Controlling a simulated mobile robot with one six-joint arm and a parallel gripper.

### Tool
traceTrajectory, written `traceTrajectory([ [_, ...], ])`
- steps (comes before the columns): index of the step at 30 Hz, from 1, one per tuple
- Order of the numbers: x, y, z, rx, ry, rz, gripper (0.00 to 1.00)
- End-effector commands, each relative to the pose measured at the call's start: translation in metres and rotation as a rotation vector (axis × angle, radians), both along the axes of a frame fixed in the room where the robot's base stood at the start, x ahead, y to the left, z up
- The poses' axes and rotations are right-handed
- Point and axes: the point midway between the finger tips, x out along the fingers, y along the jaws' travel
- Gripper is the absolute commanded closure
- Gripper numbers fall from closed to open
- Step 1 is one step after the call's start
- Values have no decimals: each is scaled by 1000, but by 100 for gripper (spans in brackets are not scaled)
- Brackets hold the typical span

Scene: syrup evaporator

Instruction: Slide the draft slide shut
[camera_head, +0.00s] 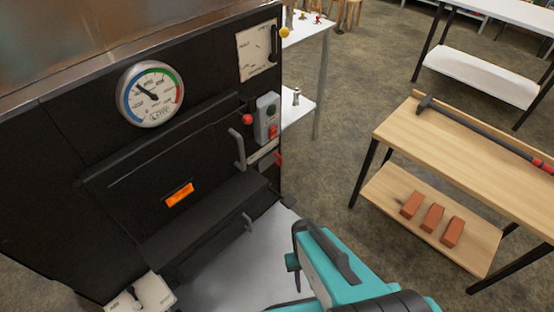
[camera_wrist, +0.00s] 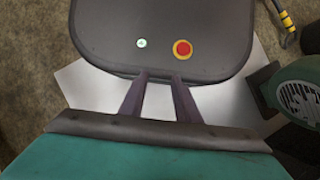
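The black evaporator front (camera_head: 60,160) fills the left of the head view. A pale plate (camera_head: 257,47) with markings and a dark vertical slot is at its upper right, with a yellow knob (camera_head: 284,33) beside it. Another pale plate (camera_head: 140,296) with a small dark lever is at the lower left, cut by the frame edge. I cannot tell for sure which is the draft slide. My gripper (camera_wrist: 158,76) is open, with two dark fingers apart and nothing between them. In the head view its teal body is at bottom centre, right of the evaporator and apart from both plates.
The front bears a pressure gauge (camera_head: 150,94), a grey control box (camera_head: 267,118), a door handle (camera_head: 238,149) and an orange window (camera_head: 180,195). A wooden bench (camera_head: 440,150) with a long tool and bricks (camera_head: 432,217) stands right. Floor between is clear.

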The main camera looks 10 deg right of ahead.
Motion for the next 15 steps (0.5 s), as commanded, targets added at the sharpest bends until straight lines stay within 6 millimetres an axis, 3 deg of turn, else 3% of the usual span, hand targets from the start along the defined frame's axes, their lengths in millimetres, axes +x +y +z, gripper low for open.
traceTrajectory([
  [8,1,0,-1,0,2,-2,70],
  [15,14,8,-15,19,-10,-87,70],
])
